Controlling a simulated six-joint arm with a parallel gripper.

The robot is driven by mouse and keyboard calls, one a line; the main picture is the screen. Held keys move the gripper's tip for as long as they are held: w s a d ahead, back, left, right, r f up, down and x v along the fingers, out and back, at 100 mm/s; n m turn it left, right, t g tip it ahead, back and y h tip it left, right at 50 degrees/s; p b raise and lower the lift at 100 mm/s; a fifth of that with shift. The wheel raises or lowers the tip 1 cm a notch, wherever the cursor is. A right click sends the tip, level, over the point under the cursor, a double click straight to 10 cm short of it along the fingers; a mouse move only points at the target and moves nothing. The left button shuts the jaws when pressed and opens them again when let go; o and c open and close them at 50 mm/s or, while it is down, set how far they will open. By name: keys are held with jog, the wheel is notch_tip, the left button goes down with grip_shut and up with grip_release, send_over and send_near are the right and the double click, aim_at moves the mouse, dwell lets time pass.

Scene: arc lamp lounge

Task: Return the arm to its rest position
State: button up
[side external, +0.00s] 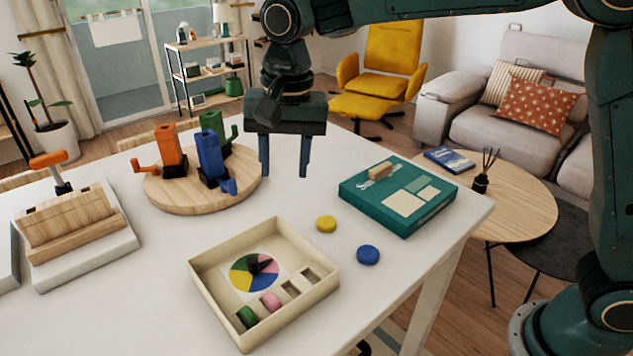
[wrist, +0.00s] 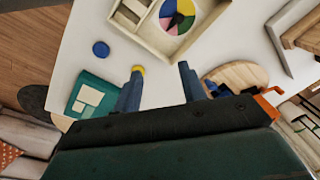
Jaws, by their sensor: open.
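My gripper (side external: 285,157) hangs above the white table (side external: 330,150), fingers pointing down. It is open and nothing shows between its fingers. In the wrist view my gripper (wrist: 158,80) also shows its two blue-grey fingers spread apart over bare table. In the side view it is between the round wooden board (side external: 240,192) on the left and the teal box (side external: 360,200) on the right. My arm comes in from the upper right.
A cream tray (side external: 215,300) with a colour wheel and green and pink pieces stands in front. A yellow disc (side external: 326,223) and a blue disc (side external: 368,255) lie beside it. Orange, blue and green figures stand on the board. A wooden-topped white stand (side external: 85,265) is at left.

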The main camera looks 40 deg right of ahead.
jog(key=s+d+r+n+t, duration=0.2)
jog(key=s+d+r+n, duration=0.1)
jog(key=s+d, duration=0.55)
jog(key=s+d+r+n+t, duration=0.1)
jog(key=s+d+r+n, duration=0.1)
jog(key=s+d, duration=0.65)
jog(key=s+d+f+n+t, duration=0.1)
jog(key=s+d+f+n, duration=0.1)
jog(key=s, duration=0.6)
notch_tip(320, 180, down, 2)
jog(key=shift+s+d+f+n+t, duration=0.1)
jog(key=shift+s+d+n+t, duration=0.25)
jog(key=shift+d, duration=0.35)
